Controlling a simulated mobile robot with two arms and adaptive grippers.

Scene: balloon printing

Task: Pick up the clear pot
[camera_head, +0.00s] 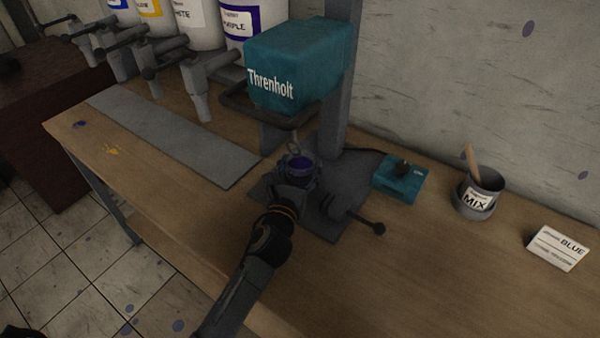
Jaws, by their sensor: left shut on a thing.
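A small pot with purple inside (301,162) stands under the teal mixer head marked Threnholt (297,68), on the mixer's dark base. It looks upright. Its sides are mostly hidden by the gripper, so I cannot tell how clear its wall is, or whether it touches the base. My left gripper (297,178) is shut on the pot from the near side. A looped mixer whisk (294,147) hangs right above the pot's opening. My right gripper is not in view.
A clamp with a black-knobbed handle (345,210) is just right of the gripper. A teal control box (399,177), a MIX pot (482,190) and a BLUE card (558,248) stand to the right. Paint dispensers (197,28) line the back left. The front right tabletop is clear.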

